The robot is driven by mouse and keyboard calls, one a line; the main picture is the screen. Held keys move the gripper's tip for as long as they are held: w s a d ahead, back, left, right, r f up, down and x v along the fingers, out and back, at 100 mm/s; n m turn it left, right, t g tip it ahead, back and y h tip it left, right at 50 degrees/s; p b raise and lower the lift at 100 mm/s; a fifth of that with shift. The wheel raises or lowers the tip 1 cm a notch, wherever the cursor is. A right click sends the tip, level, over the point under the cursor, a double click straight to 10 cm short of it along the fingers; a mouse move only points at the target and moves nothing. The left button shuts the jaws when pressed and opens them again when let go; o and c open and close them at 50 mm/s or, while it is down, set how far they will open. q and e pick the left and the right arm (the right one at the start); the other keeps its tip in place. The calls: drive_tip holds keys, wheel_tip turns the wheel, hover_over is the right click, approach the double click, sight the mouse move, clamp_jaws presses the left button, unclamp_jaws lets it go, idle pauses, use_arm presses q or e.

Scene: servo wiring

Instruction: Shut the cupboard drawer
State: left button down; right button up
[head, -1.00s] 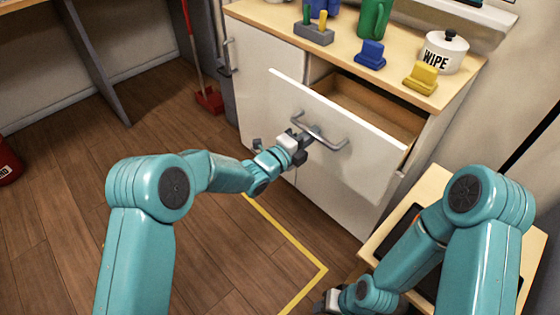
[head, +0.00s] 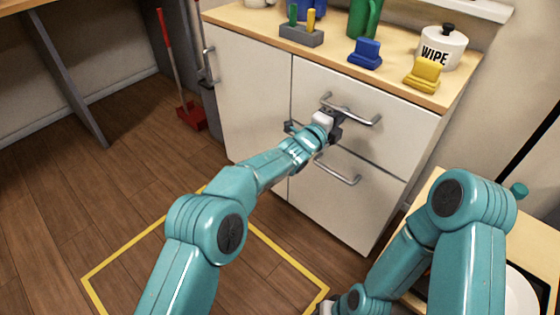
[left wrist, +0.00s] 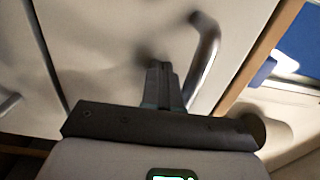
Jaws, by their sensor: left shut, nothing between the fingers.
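The white cupboard drawer (head: 398,140) is the upper front at the cupboard's right side. In the head view its front sits flush with the cupboard, with no open gap showing. Its grey bar handle (head: 362,119) also shows in the left wrist view (left wrist: 207,60), right of the fingers. My left gripper (head: 335,122) is at the drawer front beside the handle, fingers together and empty. In the left wrist view its fingertips (left wrist: 160,68) point at the white front; whether they touch it I cannot tell. My right gripper (head: 328,306) is low at the bottom edge, mostly hidden.
The cupboard top (head: 330,52) holds a grey holder (head: 301,35), a blue block (head: 365,54), a yellow block (head: 423,74) and a WIPE pot (head: 442,47). A lower handle (head: 337,172) sticks out below the drawer. A red dustpan (head: 192,117) stands left.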

use_arm(q)
drive_tip(key=shift+w+d+r, duration=0.1)
drive_tip(key=shift+d+r, duration=0.2)
drive_tip(key=shift+r, duration=0.2)
drive_tip(key=shift+f, duration=0.1)
